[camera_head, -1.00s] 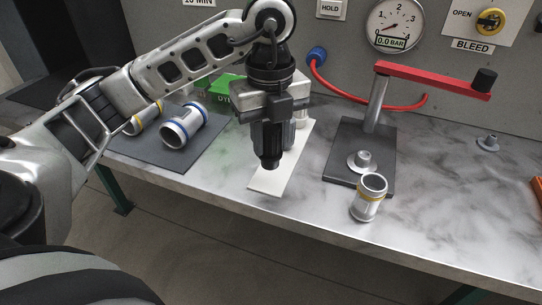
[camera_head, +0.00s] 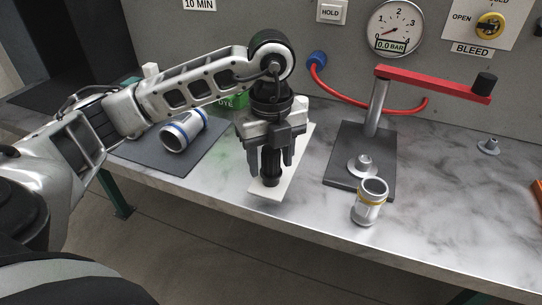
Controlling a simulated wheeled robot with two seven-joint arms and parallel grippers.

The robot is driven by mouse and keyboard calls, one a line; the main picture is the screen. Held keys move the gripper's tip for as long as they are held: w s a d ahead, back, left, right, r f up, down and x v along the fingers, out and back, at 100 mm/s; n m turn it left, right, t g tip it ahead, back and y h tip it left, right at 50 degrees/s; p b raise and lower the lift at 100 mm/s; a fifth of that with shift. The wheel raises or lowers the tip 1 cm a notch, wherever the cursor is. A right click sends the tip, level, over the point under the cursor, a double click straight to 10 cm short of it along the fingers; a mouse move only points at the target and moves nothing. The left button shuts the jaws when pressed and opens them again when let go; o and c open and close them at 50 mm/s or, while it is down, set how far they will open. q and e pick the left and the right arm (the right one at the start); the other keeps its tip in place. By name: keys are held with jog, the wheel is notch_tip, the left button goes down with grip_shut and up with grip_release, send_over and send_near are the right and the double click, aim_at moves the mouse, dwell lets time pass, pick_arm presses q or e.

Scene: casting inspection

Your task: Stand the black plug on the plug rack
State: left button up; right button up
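The black plug (camera_head: 270,167) stands upright over the front part of the white plug rack (camera_head: 304,145). Its lower end appears to meet the rack's surface. My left gripper (camera_head: 271,163) points straight down around the plug. Its two fingers are spread, one on each side, and they appear apart from the plug. The plug's top is hidden by the gripper, and much of the rack is hidden too. My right gripper is not in view.
A dark plate with a post and red lever (camera_head: 432,82) stands right of the rack. A yellow-banded cylinder (camera_head: 370,201) stands near the front edge. A blue-banded cylinder (camera_head: 184,131) lies on a dark mat (camera_head: 196,162). A green box (camera_head: 229,100) is behind the arm.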

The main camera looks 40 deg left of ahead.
pick_arm(q)
jog(key=shift+r, duration=0.4)
notch_tip(320, 180, up, 11)
jog(key=shift+f+p, duration=0.15)
jog(key=shift+p, duration=1.05)
jog(key=shift+r, duration=0.5)
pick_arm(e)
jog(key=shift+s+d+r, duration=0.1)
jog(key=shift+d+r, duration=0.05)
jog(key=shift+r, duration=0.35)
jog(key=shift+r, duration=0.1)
